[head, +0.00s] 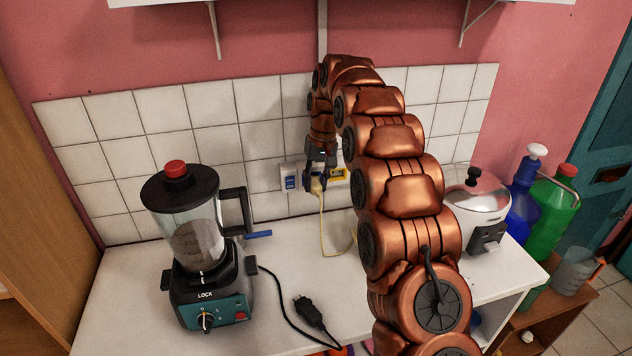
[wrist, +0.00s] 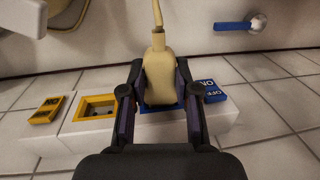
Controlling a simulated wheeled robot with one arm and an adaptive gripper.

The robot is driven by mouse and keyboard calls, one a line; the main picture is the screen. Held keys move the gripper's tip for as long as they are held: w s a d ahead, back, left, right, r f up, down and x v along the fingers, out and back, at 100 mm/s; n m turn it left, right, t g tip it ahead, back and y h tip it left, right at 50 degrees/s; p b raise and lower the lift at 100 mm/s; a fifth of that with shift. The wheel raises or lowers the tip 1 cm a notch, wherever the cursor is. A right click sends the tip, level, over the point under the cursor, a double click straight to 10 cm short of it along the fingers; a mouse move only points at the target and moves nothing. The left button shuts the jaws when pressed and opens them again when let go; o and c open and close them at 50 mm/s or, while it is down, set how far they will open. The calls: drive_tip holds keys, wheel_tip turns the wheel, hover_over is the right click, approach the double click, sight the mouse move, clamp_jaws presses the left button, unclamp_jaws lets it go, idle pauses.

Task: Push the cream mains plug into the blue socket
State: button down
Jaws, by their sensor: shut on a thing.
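The cream mains plug (wrist: 159,75) is between the two fingers of my gripper (wrist: 160,90), which is shut on its body. The plug sits right in front of the blue socket (wrist: 148,109), and only part of the blue rim shows past it. Its pins are hidden, so I cannot tell how far it is in. In the head view my gripper (head: 318,172) is at the wall outlets, with the plug (head: 317,187) below it and its cream cord (head: 322,225) hanging to the counter. The blue switch (wrist: 207,90) is beside the right finger.
A yellow socket (wrist: 97,107) and yellow switch (wrist: 46,110) are left of the plug in the wrist view. The blender (head: 195,240) stands on the counter (head: 270,335), with a loose black plug (head: 308,311). A rice cooker (head: 478,205) is right of my arm.

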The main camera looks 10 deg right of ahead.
drive_tip(key=shift+w, duration=0.15)
drive_tip(key=c, duration=0.8)
unclamp_jaws()
drive_tip(key=shift+o, duration=0.2)
drive_tip(key=o, duration=0.6)
drive_tip(key=shift+r, duration=0.2)
drive_tip(key=shift+w+d+r+p, duration=0.15)
drive_tip(key=shift+r+p, duration=0.4)
drive_tip(key=shift+r, duration=0.65)
drive_tip(key=shift+s+d+r+p, duration=0.15)
drive_tip(key=shift+r+p, duration=0.45)
drive_tip(key=shift+r, duration=0.6)
drive_tip(key=shift+w+d+r+p, duration=0.15)
drive_tip(key=shift+r+p, duration=0.4)
drive_tip(key=shift+r, duration=0.65)
